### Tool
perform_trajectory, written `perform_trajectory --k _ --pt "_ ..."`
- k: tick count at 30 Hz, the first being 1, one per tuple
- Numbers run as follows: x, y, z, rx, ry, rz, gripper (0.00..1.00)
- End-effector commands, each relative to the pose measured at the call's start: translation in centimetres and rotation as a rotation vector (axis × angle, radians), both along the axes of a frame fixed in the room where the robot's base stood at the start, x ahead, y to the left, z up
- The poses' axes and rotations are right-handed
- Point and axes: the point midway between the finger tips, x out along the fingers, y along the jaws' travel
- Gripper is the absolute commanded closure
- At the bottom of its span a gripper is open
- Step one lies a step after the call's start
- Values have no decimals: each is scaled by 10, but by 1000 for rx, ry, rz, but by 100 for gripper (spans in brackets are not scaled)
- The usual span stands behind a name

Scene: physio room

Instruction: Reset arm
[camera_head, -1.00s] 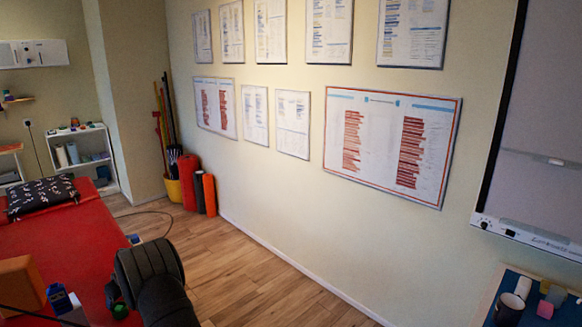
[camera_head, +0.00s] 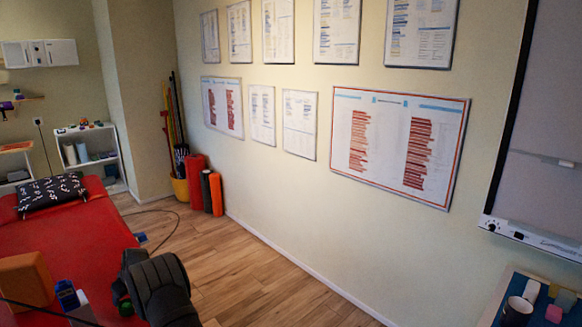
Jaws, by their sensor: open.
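A black ridged part of my arm (camera_head: 160,288) shows at the bottom left of the head view, in front of the right edge of the red treatment table (camera_head: 75,240). My gripper's fingertips do not show, so what lies between them is hidden. On the table are an orange block (camera_head: 24,281), a small blue object (camera_head: 68,294) and a small green object (camera_head: 126,308) partly behind my arm. A black patterned cushion (camera_head: 50,192) lies at the table's far end.
Rolls (camera_head: 212,193) and a yellow bucket (camera_head: 180,190) with poles stand by the wall.

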Motion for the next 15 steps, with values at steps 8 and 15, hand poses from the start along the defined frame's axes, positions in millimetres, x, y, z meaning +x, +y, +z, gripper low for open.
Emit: perform_trajectory --k 8,15 --pt "12 -46 30 2 0 -3 29" --pt "22 -87 54 2 -1 -3 29"
